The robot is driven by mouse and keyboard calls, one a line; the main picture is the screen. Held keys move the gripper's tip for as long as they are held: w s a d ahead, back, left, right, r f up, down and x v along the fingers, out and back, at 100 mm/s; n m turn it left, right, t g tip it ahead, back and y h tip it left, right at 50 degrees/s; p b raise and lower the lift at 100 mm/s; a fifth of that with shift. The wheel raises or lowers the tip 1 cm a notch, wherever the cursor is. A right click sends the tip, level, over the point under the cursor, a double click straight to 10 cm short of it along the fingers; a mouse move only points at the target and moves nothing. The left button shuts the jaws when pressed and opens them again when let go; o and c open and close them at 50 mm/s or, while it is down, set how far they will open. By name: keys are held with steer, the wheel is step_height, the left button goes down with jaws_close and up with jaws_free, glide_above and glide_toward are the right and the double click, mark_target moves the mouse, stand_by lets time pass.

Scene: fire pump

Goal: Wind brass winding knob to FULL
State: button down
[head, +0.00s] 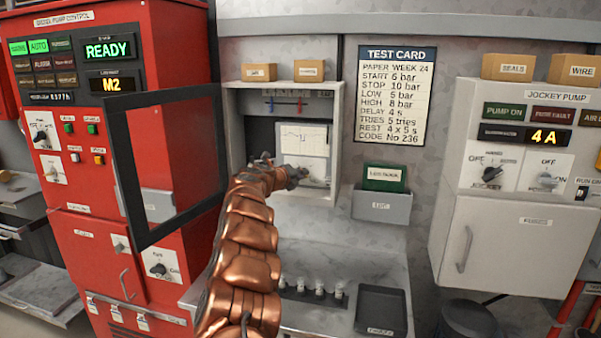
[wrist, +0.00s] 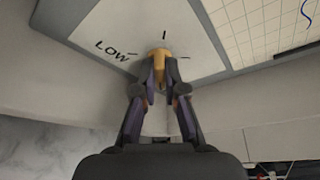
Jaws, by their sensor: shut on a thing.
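The brass winding knob (wrist: 160,54) stands on a pale dial plate in the wrist view, with the word LOW and several tick marks around it. My gripper (wrist: 159,68) is shut on the knob, with one finger on each side. In the head view my gripper (head: 296,175) reaches into the open recorder cabinet (head: 338,140), at its lower part below the paper chart (head: 304,140). The knob is hidden there by my gripper. I see no FULL mark in the wrist view; that part of the dial may be covered.
The cabinet's dark-framed door (head: 118,165) stands open to the left, close to my arm. Small boxes (head: 308,70) sit on top of the cabinet. A grey holder (head: 380,205) with a green book is to the right. A shelf (head: 350,255) with small bottles lies below.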

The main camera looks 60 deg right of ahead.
steer(key=shift+s+d+m, duration=0.15)
steer(key=shift+s+m, duration=0.05)
steer(key=shift+m, duration=0.3)
steer(key=c, duration=1.2)
jaws_free()
steer(key=shift+d+f, duration=0.1)
steer(key=shift+c, duration=0.2)
steer(key=shift+w+a, duration=0.1)
steer(key=shift+a, duration=0.1)
steer(key=shift+v, duration=0.85)
steer(key=v, duration=1)
steer(key=shift+r, duration=0.25)
steer(key=shift+s, duration=0.3)
